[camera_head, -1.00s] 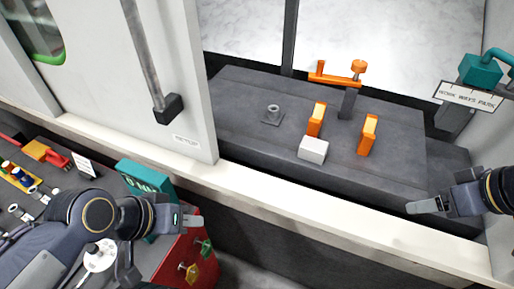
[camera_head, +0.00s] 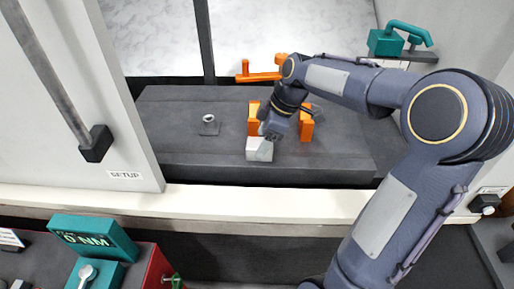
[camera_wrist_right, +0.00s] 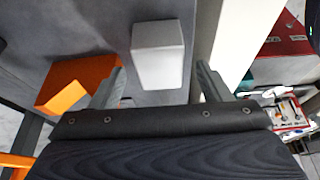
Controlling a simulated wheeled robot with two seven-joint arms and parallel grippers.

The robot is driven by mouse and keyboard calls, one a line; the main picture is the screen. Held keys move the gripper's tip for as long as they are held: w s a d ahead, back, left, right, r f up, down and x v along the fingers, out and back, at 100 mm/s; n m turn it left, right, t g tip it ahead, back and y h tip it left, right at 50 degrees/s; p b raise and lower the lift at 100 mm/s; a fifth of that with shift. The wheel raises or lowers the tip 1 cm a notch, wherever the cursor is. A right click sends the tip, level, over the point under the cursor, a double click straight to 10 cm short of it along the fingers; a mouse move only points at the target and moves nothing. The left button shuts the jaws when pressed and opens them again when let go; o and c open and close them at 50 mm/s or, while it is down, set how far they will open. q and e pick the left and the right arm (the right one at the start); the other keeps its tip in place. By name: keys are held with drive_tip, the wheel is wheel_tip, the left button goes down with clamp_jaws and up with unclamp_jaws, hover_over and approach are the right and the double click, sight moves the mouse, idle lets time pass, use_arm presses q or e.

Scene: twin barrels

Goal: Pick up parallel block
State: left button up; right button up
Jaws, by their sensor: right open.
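The parallel block, a light grey block (camera_head: 259,149), sits at the front edge of the dark grey machine bed, in front of the left orange jaw. My right gripper (camera_head: 267,138) is just above it, pointing down, and partly covers it. In the right wrist view the block (camera_wrist_right: 158,50) lies ahead of the open fingers (camera_wrist_right: 160,82), roughly between their lines. I see no contact, and the jaws look empty. My left gripper is not in view.
Two orange jaws (camera_head: 254,118) (camera_head: 306,124) stand on the bed (camera_head: 190,150); one shows close to a finger in the wrist view (camera_wrist_right: 75,82). A small round fitting (camera_head: 209,120) is at left. A pale sill (camera_head: 220,197) runs along the front.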

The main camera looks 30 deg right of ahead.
drive_tip(key=shift+x, duration=1.35)
clamp_jaws()
drive_tip(key=shift+r, duration=0.2)
